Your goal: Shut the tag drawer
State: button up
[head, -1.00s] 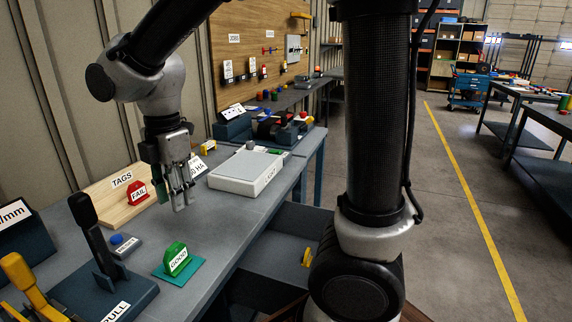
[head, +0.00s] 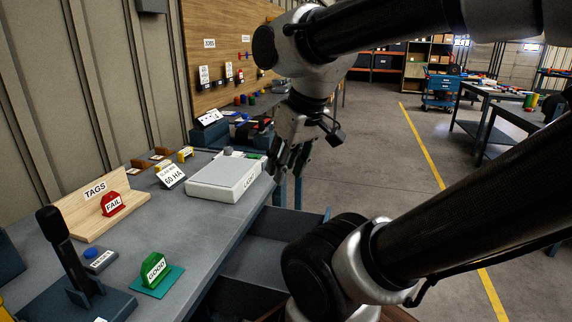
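The open drawer (head: 255,262) is a dark grey tray under the bench's right edge, pulled out over the floor side. Its near end and front are partly hidden behind my arm. My gripper (head: 284,174) hangs with its fingers down, beyond the white box's right end and above the drawer's far end in the picture. It seems apart from the drawer and holds nothing that I can see. Its fingers are small, dark and seen at an angle, so their opening is unclear. The wooden TAGS board (head: 130,203) stands on the bench with a red FAIL tag (head: 112,203).
A green GOOD tag (head: 154,268) sits on a teal pad near the bench edge. A black lever (head: 60,240) and a blue button (head: 91,253) are at the left. A white box (head: 222,178) lies at the bench edge. Open floor (head: 365,160) lies to the right.

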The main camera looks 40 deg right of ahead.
aim_at(251, 284)
jog(key=k, duration=0.5)
jog(key=l+z, duration=0.1)
jog(key=z, duration=0.35)
jog(key=l+z, duration=0.15)
jog(key=z, duration=0.25)
